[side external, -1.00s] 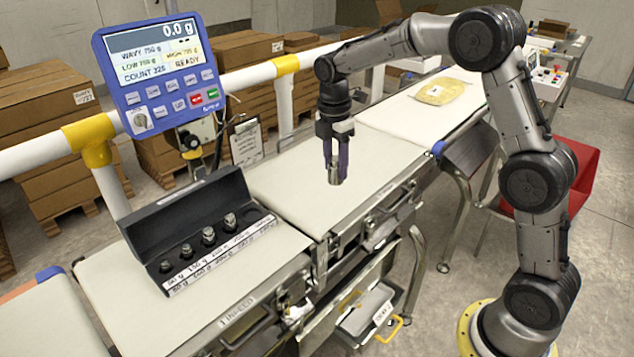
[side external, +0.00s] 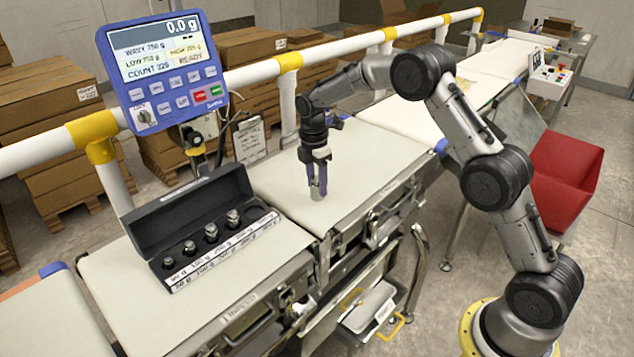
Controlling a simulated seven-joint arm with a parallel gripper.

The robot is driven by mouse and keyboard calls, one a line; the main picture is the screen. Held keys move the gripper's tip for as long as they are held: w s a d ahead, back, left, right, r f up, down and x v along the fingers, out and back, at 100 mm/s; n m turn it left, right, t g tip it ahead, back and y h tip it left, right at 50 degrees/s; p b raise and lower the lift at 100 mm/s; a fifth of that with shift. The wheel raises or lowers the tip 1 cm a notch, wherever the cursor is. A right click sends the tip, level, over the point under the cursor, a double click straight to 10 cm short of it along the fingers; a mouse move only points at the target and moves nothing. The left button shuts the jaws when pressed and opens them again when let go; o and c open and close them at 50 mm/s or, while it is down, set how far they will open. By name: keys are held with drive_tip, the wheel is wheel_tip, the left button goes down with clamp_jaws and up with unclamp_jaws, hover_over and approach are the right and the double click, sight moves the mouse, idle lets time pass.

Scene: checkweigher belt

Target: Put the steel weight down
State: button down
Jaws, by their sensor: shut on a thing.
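My gripper (side external: 318,186) points straight down over the middle weighing belt (side external: 365,175). It is shut on the steel weight (side external: 316,193), a small shiny cylinder held between the fingertips. The weight is upright and very low over the belt; I cannot tell whether its base touches. The fingers hide part of it. The console (side external: 165,72) reads 0.0 g.
An open black case (side external: 190,215) with several smaller weights and a label strip stands on the infeed belt (side external: 225,295) at left. A guard rail (side external: 245,77) runs behind the belts. The weighing belt around my gripper is clear. A red bin (side external: 567,172) stands at right.

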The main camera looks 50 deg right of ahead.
sight(315, 179)
idle(0.3)
drive_tip(key=shift+c, duration=1.9)
unclamp_jaws()
drive_tip(key=shift+f, duration=0.1)
wheel_tip(315, 179, up, 12)
drive_tip(key=s+a+r+m+t, duration=0.2)
drive_tip(key=s+a+r+m, duration=0.2)
drive_tip(key=s+r, duration=0.5)
drive_tip(key=s+a+f+m+t, duration=0.1)
drive_tip(key=s+m, duration=0.5)
drive_tip(key=s, duration=0.7)
drive_tip(key=s+a+f+m+t, duration=0.1)
drive_tip(key=s+m, duration=0.5)
drive_tip(key=s, duration=0.8)
drive_tip(key=shift+s+a+f+t+y, duration=0.3)
drive_tip(key=shift+a+f+t+y, duration=0.1)
drive_tip(key=shift+a+t, duration=0.45)
